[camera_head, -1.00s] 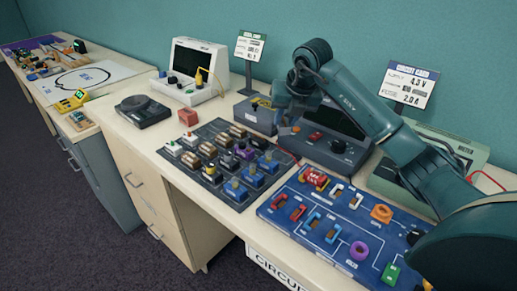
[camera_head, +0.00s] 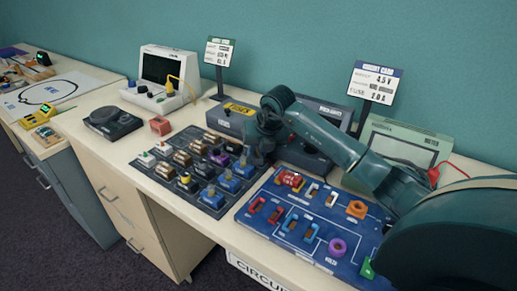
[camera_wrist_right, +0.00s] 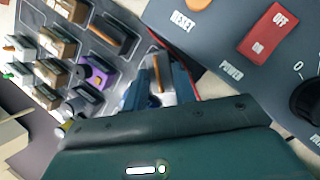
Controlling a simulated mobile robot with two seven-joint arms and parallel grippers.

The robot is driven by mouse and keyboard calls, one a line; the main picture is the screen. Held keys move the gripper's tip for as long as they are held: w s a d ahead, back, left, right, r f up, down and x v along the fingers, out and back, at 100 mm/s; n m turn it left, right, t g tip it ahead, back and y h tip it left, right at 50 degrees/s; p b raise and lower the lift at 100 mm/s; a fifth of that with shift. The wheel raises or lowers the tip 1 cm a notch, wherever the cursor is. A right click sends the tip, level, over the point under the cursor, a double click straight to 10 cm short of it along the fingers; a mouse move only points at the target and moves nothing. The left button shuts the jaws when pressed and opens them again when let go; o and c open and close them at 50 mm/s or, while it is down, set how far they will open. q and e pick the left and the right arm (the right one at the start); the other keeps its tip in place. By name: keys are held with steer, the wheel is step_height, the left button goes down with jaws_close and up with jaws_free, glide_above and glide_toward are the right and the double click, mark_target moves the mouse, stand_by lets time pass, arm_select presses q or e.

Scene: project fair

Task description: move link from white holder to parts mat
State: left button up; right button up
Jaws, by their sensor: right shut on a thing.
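My right gripper (camera_head: 258,158) is low over the right edge of the dark parts mat (camera_head: 208,210), beside the grey power supply. In the right wrist view, its jaws (camera_wrist_right: 157,72) are shut on a small link (camera_wrist_right: 158,85) with an orange-brown strip. The link is mostly hidden between the fingers, and I cannot tell whether it touches the mat. The white holders (camera_head: 313,190) stand on the blue circuit board (camera_head: 277,239), right of the mat. They are too small to read clearly. My left gripper is not in view.
The mat carries several rows of parts, including a purple one (camera_wrist_right: 95,73) close to my fingers. The power supply (camera_wrist_right: 228,38) with a red switch (camera_wrist_right: 267,30) stands close on the other side. A meter (camera_head: 400,145) is behind the board.

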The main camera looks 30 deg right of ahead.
steer(key=o, duration=1.1)
steer(key=shift+c, duration=0.2)
steer(key=shift+r+p, duration=0.25)
steer(key=shift+p, duration=0.05)
steer(key=shift+s+r, duration=0.15)
steer(key=shift+r, duration=0.2)
steer(key=v, duration=1.1)
steer(key=shift+b, duration=0.35)
steer(key=shift+a, duration=0.1)
